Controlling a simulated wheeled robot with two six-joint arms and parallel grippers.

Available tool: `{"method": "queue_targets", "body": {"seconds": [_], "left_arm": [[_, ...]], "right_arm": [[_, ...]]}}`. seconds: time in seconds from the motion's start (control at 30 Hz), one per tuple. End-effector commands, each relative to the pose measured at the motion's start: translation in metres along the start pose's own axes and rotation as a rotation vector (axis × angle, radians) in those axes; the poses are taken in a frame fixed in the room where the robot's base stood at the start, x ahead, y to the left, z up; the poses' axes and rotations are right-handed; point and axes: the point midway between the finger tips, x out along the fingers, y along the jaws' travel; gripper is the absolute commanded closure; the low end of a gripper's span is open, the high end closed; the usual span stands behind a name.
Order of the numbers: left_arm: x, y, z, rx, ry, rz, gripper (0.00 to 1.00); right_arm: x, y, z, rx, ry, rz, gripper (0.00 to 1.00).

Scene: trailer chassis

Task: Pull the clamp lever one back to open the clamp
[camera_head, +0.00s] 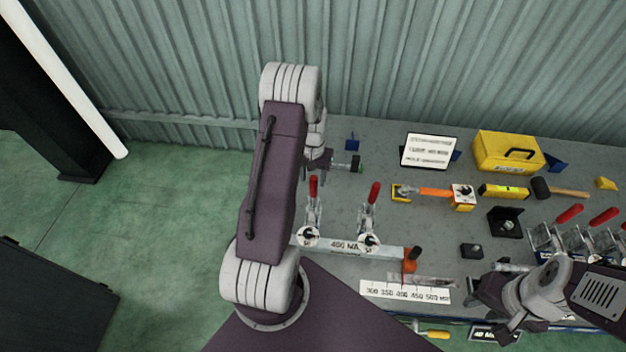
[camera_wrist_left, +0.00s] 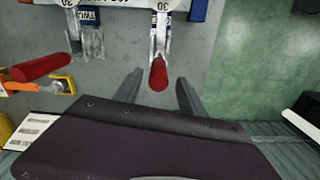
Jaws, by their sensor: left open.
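Two toggle clamps stand on a light bar (camera_head: 340,244), each with a red-tipped lever. The left clamp's red lever (camera_head: 313,187) and the right clamp's red lever (camera_head: 374,193) both point toward the wall in the head view. My left gripper (camera_head: 319,158) is just beyond the left lever, partly hidden by its own arm. In the left wrist view its open fingers (camera_wrist_left: 157,80) lie on either side of the left lever's red grip (camera_wrist_left: 158,74), with gaps. The right lever (camera_wrist_left: 40,67) lies apart at left. My right gripper (camera_head: 478,291) is at the bench's lower right; its jaws are unclear.
The grey bench holds a yellow toolbox (camera_head: 508,151), a white sign (camera_head: 428,150), a hammer (camera_head: 560,188) and a yellow level (camera_head: 503,191). More red-handled clamps (camera_head: 570,213) stand at the right. A ruler plate (camera_head: 405,291) lies in front of the bar.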

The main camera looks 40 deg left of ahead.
Motion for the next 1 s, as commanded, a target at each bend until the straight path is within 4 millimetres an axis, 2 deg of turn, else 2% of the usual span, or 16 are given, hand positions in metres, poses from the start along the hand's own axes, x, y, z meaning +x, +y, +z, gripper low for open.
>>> {"method": "queue_targets", "body": {"seconds": [0.03,0.2,0.5,0.67,0.7,1.0], "left_arm": [[0.006,0.000,0.001,0.000,-0.005,0.000,0.52],[0.028,0.000,0.000,0.000,-0.001,0.000,0.52],[0.034,0.000,-0.001,0.000,0.002,0.000,0.52],[0.034,0.000,-0.001,0.000,0.002,0.000,0.97],[0.034,0.000,-0.001,0.000,0.002,0.000,1.00],[0.033,0.000,0.000,0.000,0.001,0.000,1.00]], "right_arm": [[-0.007,0.000,-0.001,0.000,0.000,0.000,0.64],[-0.012,0.000,-0.001,0.000,0.000,0.000,0.64],[-0.011,0.000,-0.001,0.000,0.000,0.000,0.64],[-0.011,0.000,-0.001,0.000,0.000,0.000,0.64],[-0.011,0.000,-0.001,0.000,0.000,0.000,0.64],[-0.011,0.000,-0.001,0.000,0.000,0.000,0.64]]}}
